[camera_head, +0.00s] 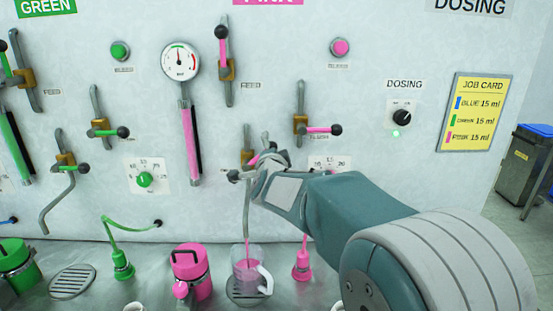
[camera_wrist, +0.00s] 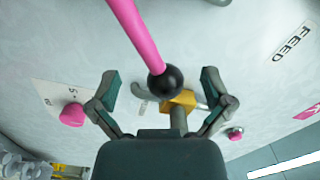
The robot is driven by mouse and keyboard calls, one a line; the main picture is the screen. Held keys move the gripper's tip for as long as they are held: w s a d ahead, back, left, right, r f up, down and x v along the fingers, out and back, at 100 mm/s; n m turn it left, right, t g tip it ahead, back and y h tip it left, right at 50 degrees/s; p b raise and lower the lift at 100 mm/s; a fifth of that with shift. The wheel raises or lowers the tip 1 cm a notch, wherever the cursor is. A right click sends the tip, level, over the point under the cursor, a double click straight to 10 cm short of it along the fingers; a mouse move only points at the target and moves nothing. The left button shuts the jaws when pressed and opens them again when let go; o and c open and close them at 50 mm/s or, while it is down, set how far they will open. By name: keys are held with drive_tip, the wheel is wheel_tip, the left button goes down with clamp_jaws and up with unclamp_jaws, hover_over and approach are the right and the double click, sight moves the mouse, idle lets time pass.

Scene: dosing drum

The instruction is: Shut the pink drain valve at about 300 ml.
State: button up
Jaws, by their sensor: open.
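The pink drain valve is low on the wall, mostly hidden behind my gripper (camera_head: 252,169) in the head view. My gripper (camera_wrist: 159,75) is open, one finger on each side of the knob, with gaps to both. A grey spout (camera_head: 246,208) comes down from the valve, with pink liquid at its mouth. Below it a clear jug (camera_head: 239,265) holds pink liquid; its marks are too small to read.
Other pink levers, including the feed valve (camera_head: 228,68) and flush valve (camera_head: 301,126), are nearby. A pink dial (camera_wrist: 72,115) is left of my fingers.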

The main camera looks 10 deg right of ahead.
drive_tip(key=shift+d+f, duration=0.2)
drive_tip(key=shift+f, duration=0.2)
wheel_tip(320, 180, down, 6)
drive_tip(key=d, duration=0.2)
drive_tip(key=shift+s, duration=0.25)
idle(1.2)
drive_tip(key=shift+a, duration=0.1)
drive_tip(key=shift+a+r, duration=0.2)
drive_tip(key=shift+r, duration=0.35)
